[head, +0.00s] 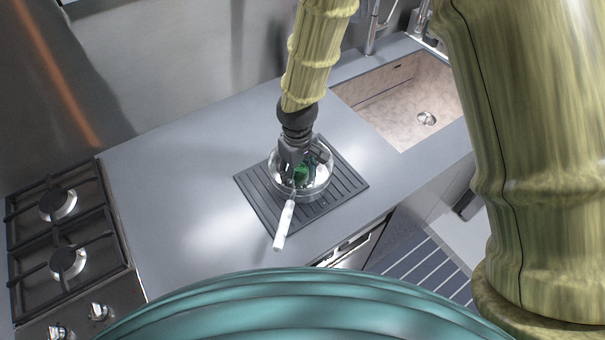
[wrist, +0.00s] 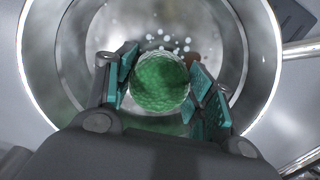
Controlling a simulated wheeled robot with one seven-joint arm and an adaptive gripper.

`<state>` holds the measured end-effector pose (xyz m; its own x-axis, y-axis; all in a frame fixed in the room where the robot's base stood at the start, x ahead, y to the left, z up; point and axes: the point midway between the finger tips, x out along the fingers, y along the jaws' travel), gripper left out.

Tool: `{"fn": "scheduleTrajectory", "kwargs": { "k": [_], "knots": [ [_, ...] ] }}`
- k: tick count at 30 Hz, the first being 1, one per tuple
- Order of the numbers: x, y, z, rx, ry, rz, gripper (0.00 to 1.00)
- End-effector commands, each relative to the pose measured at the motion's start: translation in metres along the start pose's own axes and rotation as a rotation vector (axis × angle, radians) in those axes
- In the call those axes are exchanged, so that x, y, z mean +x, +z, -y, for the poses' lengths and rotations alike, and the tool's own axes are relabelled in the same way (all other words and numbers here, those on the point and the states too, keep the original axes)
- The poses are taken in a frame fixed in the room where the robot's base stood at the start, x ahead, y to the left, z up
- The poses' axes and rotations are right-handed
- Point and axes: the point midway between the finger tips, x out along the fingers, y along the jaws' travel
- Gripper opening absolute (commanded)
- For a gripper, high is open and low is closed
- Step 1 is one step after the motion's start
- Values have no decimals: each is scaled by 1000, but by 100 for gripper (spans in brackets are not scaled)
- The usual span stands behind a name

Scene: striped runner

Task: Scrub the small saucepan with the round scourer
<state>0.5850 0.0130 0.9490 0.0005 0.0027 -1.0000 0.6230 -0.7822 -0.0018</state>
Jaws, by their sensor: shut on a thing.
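The small saucepan (head: 322,185) is a shiny metal pan with a pale handle (head: 284,226) pointing toward the front. It stands upright on a dark ribbed mat (head: 345,184). In the wrist view its rim (wrist: 272,60) surrounds my gripper. The round scourer (wrist: 160,82) is a green textured ball, also seen inside the pan in the head view (head: 301,175). My gripper (wrist: 160,92) reaches down into the pan, its teal-padded fingers shut on the scourer. Whitish spots and a brown patch (wrist: 191,60) show on the pan's inside beyond the scourer. Whether the scourer touches the bottom is unclear.
A sink (head: 400,105) with a drain and a tap lies at the back right. A gas hob (head: 68,235) is at the left. The grey worktop (head: 180,180) between hob and mat is clear. A striped runner (head: 428,268) lies on the floor at the right.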

Motion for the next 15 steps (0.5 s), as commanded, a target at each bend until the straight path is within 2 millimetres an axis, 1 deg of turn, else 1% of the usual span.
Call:
{"fn": "scheduleTrajectory", "kwargs": {
  "k": [1, 6, 15],
  "knots": [
    [2, 8, 3, -1, -2, 10, 34],
    [1, 19, 8, -1, -1, 9, 34],
    [0, 21, 9, 0, 0, 6, 34]
  ]
}}
